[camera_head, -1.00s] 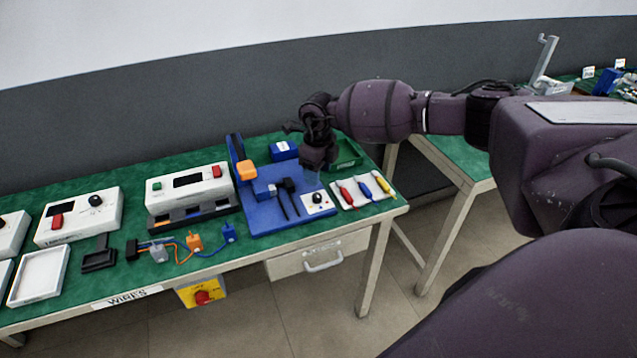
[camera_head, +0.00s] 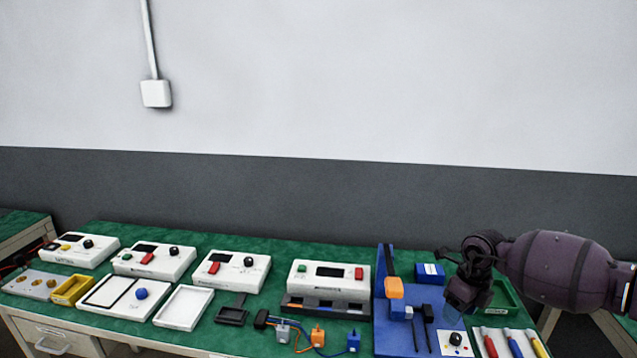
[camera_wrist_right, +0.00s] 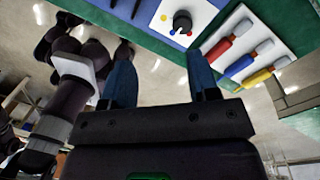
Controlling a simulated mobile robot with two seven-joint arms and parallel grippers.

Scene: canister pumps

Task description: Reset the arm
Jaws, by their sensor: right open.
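My right arm comes in from the right edge of the head view. My right gripper (camera_head: 460,306) is at the right part of the table, beside the blue fixture and above the white dial card. In the right wrist view its two blue fingers (camera_wrist_right: 163,85) stand apart with nothing between them. The dial card (camera_wrist_right: 182,20) and a tray of screwdrivers (camera_wrist_right: 240,50) lie beyond the fingertips. My left gripper is not in the head view.
The green table (camera_head: 235,334) holds several white control boxes (camera_head: 330,276), a blue fixture (camera_head: 398,335) with an orange clamp (camera_head: 394,288), and coloured connectors (camera_head: 318,336). The screwdriver tray (camera_head: 505,342) is at the right. A plain wall stands behind.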

